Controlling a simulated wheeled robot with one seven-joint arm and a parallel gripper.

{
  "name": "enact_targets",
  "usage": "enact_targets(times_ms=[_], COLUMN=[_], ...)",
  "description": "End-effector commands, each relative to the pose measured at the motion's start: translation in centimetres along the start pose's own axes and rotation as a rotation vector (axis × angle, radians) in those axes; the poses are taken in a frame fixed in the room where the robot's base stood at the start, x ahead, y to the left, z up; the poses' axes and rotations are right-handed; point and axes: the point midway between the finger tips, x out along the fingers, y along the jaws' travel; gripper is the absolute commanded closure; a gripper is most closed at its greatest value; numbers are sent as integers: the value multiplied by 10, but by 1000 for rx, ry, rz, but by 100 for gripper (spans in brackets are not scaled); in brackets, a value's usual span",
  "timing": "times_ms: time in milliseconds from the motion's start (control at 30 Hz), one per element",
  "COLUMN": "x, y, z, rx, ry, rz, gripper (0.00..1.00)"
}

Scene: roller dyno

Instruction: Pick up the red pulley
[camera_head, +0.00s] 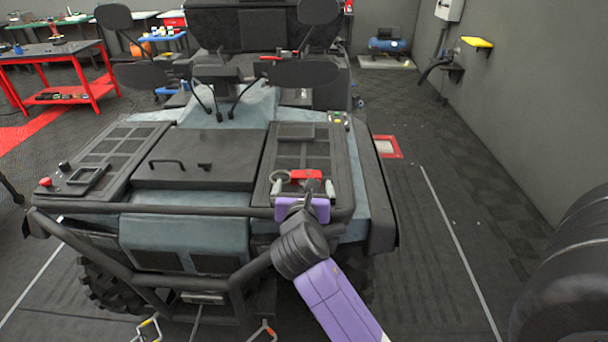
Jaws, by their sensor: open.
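A small red object (305,175), which looks like the red pulley, lies on the dark right-hand rack of the vehicle. A grey ring (280,177) is just left of it, and a small dark part is at its right end. My gripper (303,187) is at the near edge of this rack, close to the red object. Its two pale fingertips are apart, one on each side. The red object shows just beyond and between them in the picture. I cannot tell whether they touch it. My purple wrist hides part of the rack's near edge.
The vehicle's dark front bar (180,208) runs across in front of the rack. Large dark tyres (570,270) stand at the right. A red table (50,52) is at the back left. The floor right of the vehicle is mostly clear.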

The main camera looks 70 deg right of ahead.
Motion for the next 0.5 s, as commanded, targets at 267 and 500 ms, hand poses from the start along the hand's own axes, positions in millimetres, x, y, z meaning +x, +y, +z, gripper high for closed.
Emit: enact_targets(times_ms=[267,500], x=[26,57], y=[-2,-4], z=[-1,-6], rx=[-15,-13], ry=[3,3], rz=[-7,-6], gripper=[0,0])
